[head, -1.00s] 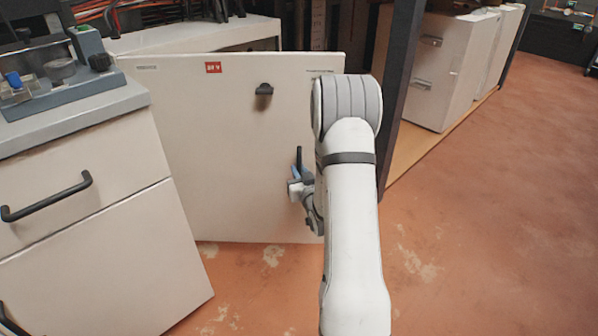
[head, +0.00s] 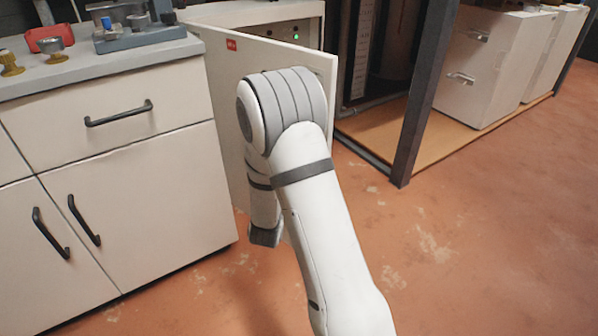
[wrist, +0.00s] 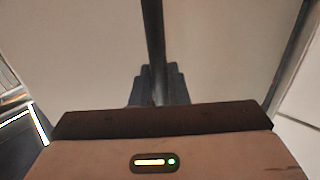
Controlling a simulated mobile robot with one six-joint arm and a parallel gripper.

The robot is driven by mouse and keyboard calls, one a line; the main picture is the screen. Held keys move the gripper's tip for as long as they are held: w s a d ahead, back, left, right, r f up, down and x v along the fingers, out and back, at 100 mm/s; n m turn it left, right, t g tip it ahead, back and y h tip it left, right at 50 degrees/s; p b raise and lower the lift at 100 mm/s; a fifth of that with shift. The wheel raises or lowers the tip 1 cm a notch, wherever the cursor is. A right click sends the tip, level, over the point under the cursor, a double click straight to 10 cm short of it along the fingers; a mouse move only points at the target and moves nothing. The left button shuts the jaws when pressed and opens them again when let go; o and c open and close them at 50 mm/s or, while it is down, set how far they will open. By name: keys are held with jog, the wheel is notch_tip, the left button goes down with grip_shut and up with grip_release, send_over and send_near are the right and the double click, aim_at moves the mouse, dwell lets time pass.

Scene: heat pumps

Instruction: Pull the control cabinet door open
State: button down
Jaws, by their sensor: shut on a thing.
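The control cabinet door (head: 222,62) is a pale panel with a small red label, standing ajar at an angle in the head view. Part of the cabinet (head: 270,13) shows above and behind it, with a small green light. My arm covers much of the door and hides the handle there. In the wrist view, the dark upright door handle (wrist: 153,38) runs down between the dark fingers of my gripper (wrist: 157,84). My gripper is shut on this handle, close to the pale door face. The fingertips are hidden in the head view.
A pale drawer unit (head: 150,190) with black handles stands close to the left of the door. A dark post (head: 422,100) and a wooden platform (head: 480,150) with pale cabinets (head: 490,65) are at right. The reddish floor (head: 480,250) at front right is clear.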

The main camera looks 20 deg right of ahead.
jog(key=shift+s+a, duration=0.15)
jog(key=shift+a, duration=0.45)
jog(key=shift+s+a, duration=0.15)
jog(key=shift+a, duration=0.4)
jog(key=shift+r, duration=0.1)
jog(key=c, duration=1.5)
grip_release()
jog(key=shift+o, duration=0.2)
jog(key=p+v, duration=0.2)
jog(key=v, duration=0.5)
jog(key=shift+s, duration=0.35)
jog(key=shift+a, duration=0.1)
